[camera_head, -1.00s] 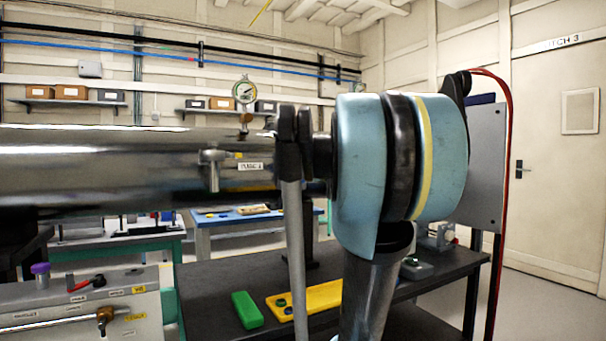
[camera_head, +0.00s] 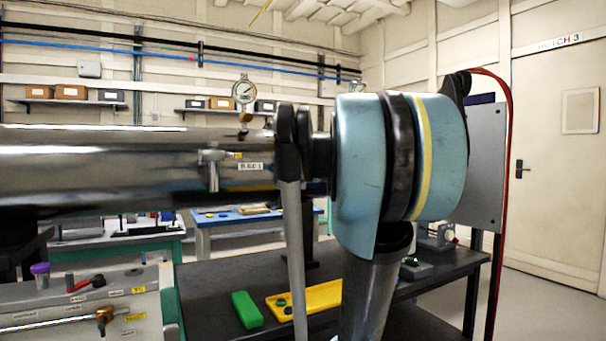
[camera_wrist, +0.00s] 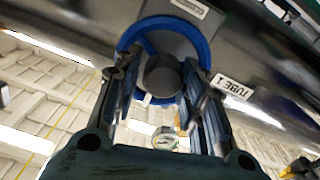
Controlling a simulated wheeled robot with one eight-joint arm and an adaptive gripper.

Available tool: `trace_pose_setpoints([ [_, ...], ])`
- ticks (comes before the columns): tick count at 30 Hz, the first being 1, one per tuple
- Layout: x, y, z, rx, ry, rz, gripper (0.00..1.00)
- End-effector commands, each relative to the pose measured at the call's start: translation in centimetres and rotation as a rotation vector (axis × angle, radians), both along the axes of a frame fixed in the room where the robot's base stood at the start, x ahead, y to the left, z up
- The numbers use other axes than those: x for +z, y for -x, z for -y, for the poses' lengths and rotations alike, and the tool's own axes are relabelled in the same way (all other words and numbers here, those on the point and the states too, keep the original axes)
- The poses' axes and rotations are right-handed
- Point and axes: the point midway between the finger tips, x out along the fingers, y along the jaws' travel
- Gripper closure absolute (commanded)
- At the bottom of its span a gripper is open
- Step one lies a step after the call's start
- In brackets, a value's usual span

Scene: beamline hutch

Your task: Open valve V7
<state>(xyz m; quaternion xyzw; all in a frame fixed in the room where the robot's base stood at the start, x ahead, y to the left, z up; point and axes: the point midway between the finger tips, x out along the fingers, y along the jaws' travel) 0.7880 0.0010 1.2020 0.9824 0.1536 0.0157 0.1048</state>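In the wrist view a blue handwheel (camera_wrist: 205,48) with a round grey hub (camera_wrist: 163,76) sits against a large metal tube. I read no V7 mark on it. My gripper (camera_wrist: 160,75) is open, with its fingers apart on either side of the hub. The fingertips overlap the wheel area in the picture; whether they touch it I cannot tell. In the head view neither the wheel nor my fingers can be made out. At the lower left there, a panel (camera_head: 45,302) carries a red-handled valve (camera_head: 85,284) and a brass valve (camera_head: 104,316); their small labels are not legible.
The shiny tube (camera_head: 100,165) crosses the left of the head view. A round gauge (camera_head: 245,91) stands above it. A dark bench (camera_head: 210,285) holds a green block (camera_head: 247,309) and a yellow tray (camera_head: 325,297). Open floor lies by the door (camera_head: 555,180) at right.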

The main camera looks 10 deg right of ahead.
Motion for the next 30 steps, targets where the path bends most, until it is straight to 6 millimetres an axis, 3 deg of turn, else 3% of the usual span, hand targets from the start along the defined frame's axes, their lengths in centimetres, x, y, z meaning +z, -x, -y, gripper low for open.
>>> trace_pose_setpoints([
  [22, -0.3, 8.8, 2.8, 0.0, 0.001, -0.001, 0.46],
  [30, -0.2, 10.8, 3.4, 0.002, 0.001, 0.0, 0.46],
])
